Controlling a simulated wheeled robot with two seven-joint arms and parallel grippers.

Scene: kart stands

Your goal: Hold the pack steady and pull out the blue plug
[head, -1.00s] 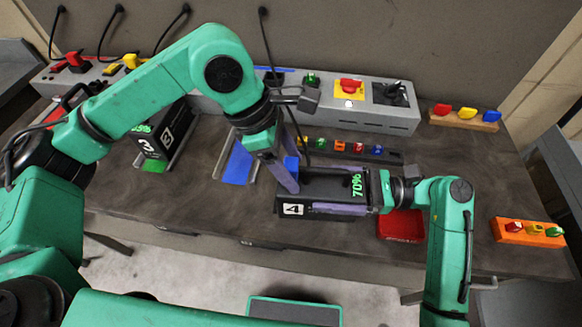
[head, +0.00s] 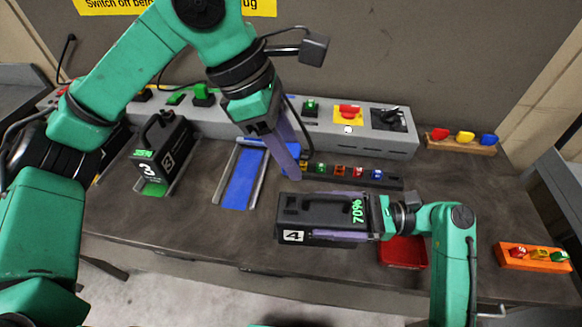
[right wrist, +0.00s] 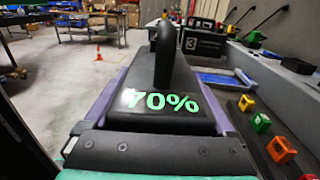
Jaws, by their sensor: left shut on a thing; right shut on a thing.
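The black pack numbered 4 (head: 292,236), with a green 70% display, lies on the bench in the head view; its handle and display also fill the right wrist view (right wrist: 163,85). My right gripper (head: 312,215) is shut on the pack, its purple fingers along both long sides. My left gripper (head: 296,172) is above and behind the pack, apart from it, pointing down. It is shut on the blue plug (head: 303,164), which is mostly hidden by the fingers; a black cable runs up from it.
An empty blue-floored bay (head: 240,185) lies left of the pack. Pack 3 (head: 165,150) stands further left. A grey console (head: 370,138) with a red switch (head: 349,111) and a row of coloured blocks (head: 358,172) are behind. A red tray (head: 403,252) is at right.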

